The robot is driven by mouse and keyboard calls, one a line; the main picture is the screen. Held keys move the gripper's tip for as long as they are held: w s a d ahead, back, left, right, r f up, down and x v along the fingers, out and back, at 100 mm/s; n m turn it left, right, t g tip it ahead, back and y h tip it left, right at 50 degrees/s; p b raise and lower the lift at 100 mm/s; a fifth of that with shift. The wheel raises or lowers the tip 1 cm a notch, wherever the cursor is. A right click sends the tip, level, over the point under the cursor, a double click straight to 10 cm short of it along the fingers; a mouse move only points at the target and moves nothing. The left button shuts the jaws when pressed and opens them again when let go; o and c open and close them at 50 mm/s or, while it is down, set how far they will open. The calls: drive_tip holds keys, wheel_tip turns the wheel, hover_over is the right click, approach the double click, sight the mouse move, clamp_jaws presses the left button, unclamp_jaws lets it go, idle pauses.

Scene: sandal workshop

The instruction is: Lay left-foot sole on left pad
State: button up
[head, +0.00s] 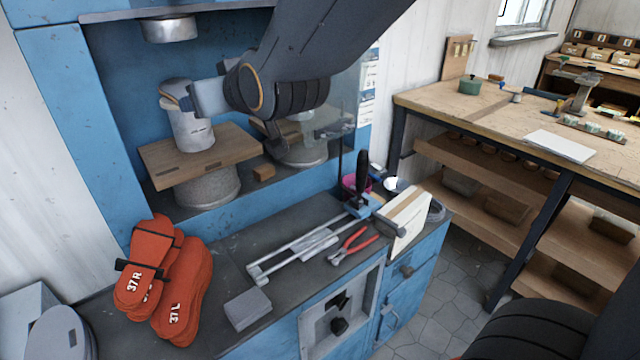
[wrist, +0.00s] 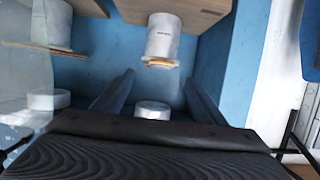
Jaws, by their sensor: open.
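In the head view a white cylinder (head: 191,132) stands on a wooden board inside the blue press, below the left press head (head: 170,28). It looks like the left pad's post. A thin tan layer (wrist: 160,62) caps it in the wrist view, where things hang upside down; I cannot tell whether that is a sole or the pad itself. My gripper (head: 188,97) is beside the cylinder's top; its two fingers (wrist: 157,78) stand apart with nothing seen between them but background. Orange soles marked 37 L (head: 182,295) lie on the bench at lower left, against strapped soles marked 37 R (head: 140,270).
A second post and a clear panel (head: 335,110) stand right of my gripper. The bench holds a metal rail jig (head: 300,245), red pliers (head: 352,245) and a grey block (head: 247,308). A wooden workbench (head: 500,110) stands at right, with open floor before it.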

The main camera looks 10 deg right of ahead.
drive_tip(key=s+d+f+m+g+h, duration=0.3)
drive_tip(key=d+f+g+h, duration=0.15)
drive_tip(key=d+f, duration=1)
drive_tip(key=s+d+f+m+g+h, duration=0.1)
drive_tip(key=s+d+f+m+g, duration=0.1)
drive_tip(key=s+d+f+g, duration=0.5)
drive_tip(key=s+d+f, duration=0.3)
drive_tip(key=s, duration=0.3)
drive_tip(key=shift+d+f+h, duration=0.15)
drive_tip(key=shift+h, duration=0.2)
